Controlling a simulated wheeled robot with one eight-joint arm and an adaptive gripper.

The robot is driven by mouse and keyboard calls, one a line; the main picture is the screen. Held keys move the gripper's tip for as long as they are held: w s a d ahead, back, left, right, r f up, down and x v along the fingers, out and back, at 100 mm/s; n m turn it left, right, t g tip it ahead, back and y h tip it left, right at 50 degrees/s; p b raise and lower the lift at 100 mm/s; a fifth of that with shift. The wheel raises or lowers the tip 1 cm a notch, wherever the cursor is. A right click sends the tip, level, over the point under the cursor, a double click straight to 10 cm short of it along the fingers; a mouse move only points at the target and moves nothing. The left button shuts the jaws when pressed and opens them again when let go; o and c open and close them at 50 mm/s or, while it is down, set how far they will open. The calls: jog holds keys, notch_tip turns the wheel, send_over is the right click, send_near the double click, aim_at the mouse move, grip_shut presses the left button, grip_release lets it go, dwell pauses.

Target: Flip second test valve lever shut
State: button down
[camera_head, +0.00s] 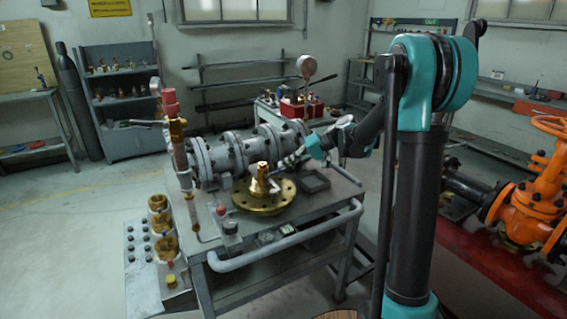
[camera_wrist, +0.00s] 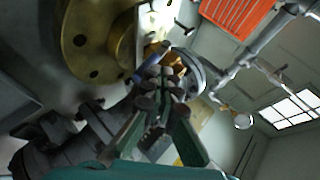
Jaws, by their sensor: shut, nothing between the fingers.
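A brass flange (camera_head: 263,196) with an upright brass fitting (camera_head: 259,178) stands on the metal cart. In the wrist view the flange (camera_wrist: 80,40) fills the upper left, and a small blue lever (camera_wrist: 148,68) shows beside the brass fitting, just beyond my fingertips. My gripper (camera_head: 287,162) is at the right of the brass fitting, and in the wrist view its fingers (camera_wrist: 162,88) are closed together and empty. The fingertips look close to the blue lever; I cannot tell whether they touch it. Which lever is the second test valve's is not clear.
A grey flanged pipe valve (camera_head: 232,155) lies behind the brass flange. A tall pipe with a red-topped fitting (camera_head: 170,100) rises at left. An orange valve (camera_head: 522,205) stands far right.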

jog(key=shift+s+a, duration=0.1)
jog(key=shift+s+a+f, duration=0.3)
jog(key=shift+a+f, duration=0.05)
jog(key=shift+a, duration=0.2)
jog(key=s+d+r, duration=0.1)
jog(key=d+r, duration=0.7)
jog(key=r, duration=0.1)
jog(key=shift+s+r, duration=0.25)
jog(key=shift+s+f, duration=0.1)
dwell(0.3)
